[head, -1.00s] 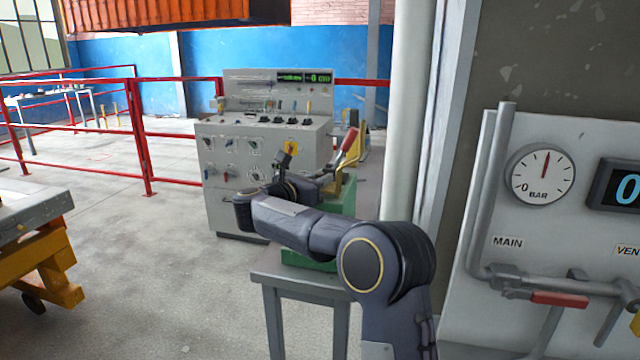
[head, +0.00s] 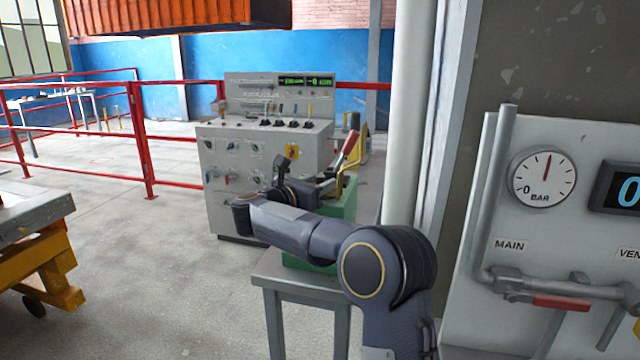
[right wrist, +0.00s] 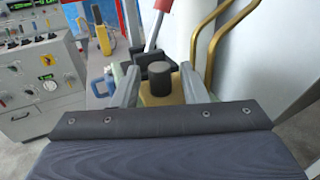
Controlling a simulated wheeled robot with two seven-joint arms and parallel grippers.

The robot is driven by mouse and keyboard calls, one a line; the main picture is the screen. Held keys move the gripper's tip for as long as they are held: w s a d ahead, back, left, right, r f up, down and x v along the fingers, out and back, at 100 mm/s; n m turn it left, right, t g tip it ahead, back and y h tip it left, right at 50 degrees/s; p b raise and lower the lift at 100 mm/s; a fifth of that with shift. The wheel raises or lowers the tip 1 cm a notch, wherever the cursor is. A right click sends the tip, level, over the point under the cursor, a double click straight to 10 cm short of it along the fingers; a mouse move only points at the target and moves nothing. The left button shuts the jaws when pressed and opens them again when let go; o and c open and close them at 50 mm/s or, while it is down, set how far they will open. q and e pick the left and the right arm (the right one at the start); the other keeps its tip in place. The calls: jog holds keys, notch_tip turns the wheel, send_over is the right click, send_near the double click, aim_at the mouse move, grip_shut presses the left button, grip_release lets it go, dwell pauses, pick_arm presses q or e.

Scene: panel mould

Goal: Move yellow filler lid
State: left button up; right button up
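The yellow filler lid (right wrist: 176,97) shows in the right wrist view as a yellow surface under a dark round knob (right wrist: 158,78). My right gripper (right wrist: 158,84) is open, with one grey finger on each side of the knob and a visible gap on both sides. In the head view my right gripper (head: 325,186) is small and partly hidden by my own wrist, above the green box (head: 347,207). The lid cannot be made out clearly there. My left gripper is not in view.
The green box stands on a small grey table (head: 300,284). A red-handled lever (head: 350,143) and curved yellow bars (right wrist: 202,48) rise close behind the gripper. A grey control console (head: 262,150) stands behind. A pale gauge panel (head: 500,290) is at the right.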

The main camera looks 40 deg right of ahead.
jog(key=b+v, duration=0.1)
jog(key=v, duration=0.6)
jog(key=shift+a, duration=0.1)
dwell(0.5)
